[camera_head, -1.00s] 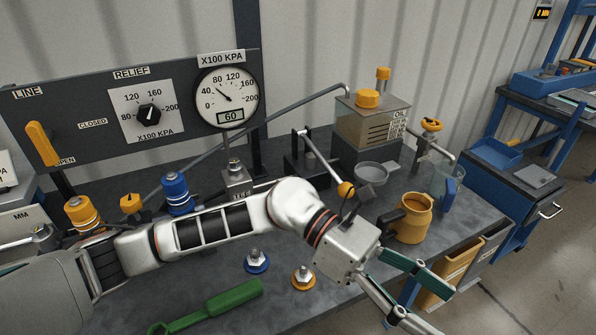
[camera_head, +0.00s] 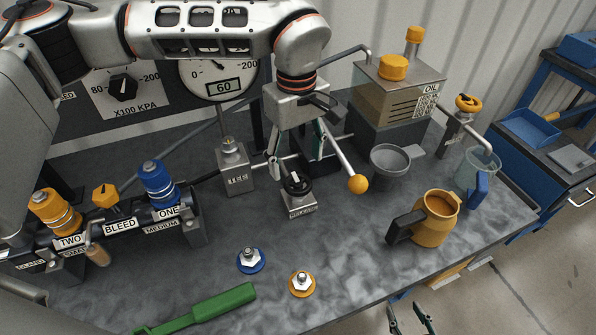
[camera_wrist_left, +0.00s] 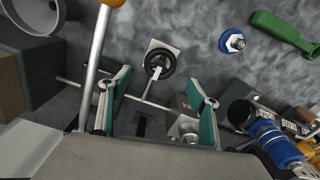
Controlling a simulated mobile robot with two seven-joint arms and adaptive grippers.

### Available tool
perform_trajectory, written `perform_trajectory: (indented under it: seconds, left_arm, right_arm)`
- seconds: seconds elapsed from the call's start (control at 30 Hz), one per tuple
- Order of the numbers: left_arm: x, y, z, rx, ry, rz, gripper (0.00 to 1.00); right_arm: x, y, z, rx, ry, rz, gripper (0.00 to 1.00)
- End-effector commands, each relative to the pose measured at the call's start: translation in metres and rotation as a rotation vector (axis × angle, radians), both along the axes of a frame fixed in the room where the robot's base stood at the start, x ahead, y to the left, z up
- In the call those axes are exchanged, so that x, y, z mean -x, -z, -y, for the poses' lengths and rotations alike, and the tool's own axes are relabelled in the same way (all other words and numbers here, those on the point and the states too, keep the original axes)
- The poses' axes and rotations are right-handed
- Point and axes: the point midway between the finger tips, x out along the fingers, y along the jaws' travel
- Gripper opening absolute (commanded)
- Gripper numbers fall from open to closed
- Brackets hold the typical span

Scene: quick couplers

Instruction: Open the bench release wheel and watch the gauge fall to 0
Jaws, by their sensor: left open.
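The release wheel (camera_head: 297,184) is a small black handwheel on a metal block labelled RELEASE, on the bench. It also shows in the left wrist view (camera_wrist_left: 160,64), just beyond and between the fingertips. My left gripper (camera_head: 298,160) is open and points down above and behind the wheel, with no visible contact. Its two green-padded fingers stand apart in the wrist view (camera_wrist_left: 158,84). The gauge (camera_head: 220,80) has a digital window reading 60; my left arm hides its upper dial. My right gripper (camera_head: 411,320) shows only its separated fingertips at the bottom edge.
A lever with an orange ball (camera_head: 357,184) stands close right of the wheel. A grey funnel (camera_head: 389,160), an orange jug (camera_head: 437,220) and an oil tank (camera_head: 395,95) are further right. Couplers (camera_head: 158,184) line the left. The bench in front of the wheel is mostly clear.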

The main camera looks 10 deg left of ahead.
Motion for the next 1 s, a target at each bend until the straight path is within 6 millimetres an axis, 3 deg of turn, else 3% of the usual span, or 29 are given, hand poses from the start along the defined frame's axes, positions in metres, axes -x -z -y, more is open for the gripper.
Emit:
perform_trajectory:
  seconds: [0.3, 0.73, 0.9, 1.0]
  left_arm:
    - [0.001, 0.047, 0.001, 0.002, -0.001, -0.005, 0.62]
    - [0.001, 0.057, 0.001, 0.004, -0.001, -0.002, 0.62]
    - [0.001, 0.057, 0.001, 0.004, -0.001, -0.002, 0.23]
    - [0.001, 0.057, 0.001, 0.003, -0.001, -0.003, 0.23]
  right_arm:
    - [0.002, -0.001, 0.000, 0.001, 0.000, -0.005, 0.40]
    - [0.000, -0.002, 0.000, 0.001, -0.001, -0.002, 0.40]
    - [0.000, -0.003, 0.000, 0.001, -0.001, -0.001, 0.40]
    - [0.000, -0.003, 0.000, 0.001, -0.001, -0.001, 0.40]
